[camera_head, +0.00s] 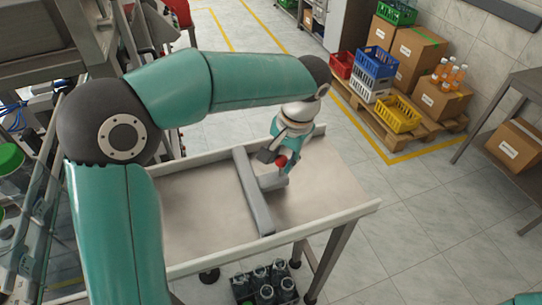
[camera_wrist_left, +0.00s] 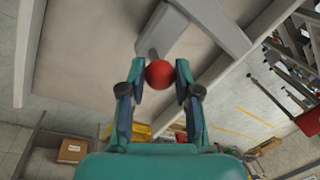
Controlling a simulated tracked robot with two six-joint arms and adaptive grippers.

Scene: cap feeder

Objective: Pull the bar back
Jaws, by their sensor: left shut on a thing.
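The bar (camera_head: 253,190) is a long grey beam lying across the pale tabletop. A grey arm (camera_head: 272,181) sticks out from its right side and carries a red ball knob (camera_head: 281,161). My left gripper (camera_head: 279,157) reaches down from above and is shut on the knob. In the left wrist view the red knob (camera_wrist_left: 159,74) sits between the two fingertips, and part of the grey bar (camera_wrist_left: 216,24) shows above it. The fingers hide part of the knob's fitting in the head view. My right gripper is not in view.
The table (camera_head: 330,220) has low raised rims along its long sides and clear surface on both sides of the bar. A dark crate of bottles (camera_head: 265,284) stands on the floor below the front edge. A pallet with boxes and crates (camera_head: 440,122) stands at the back right.

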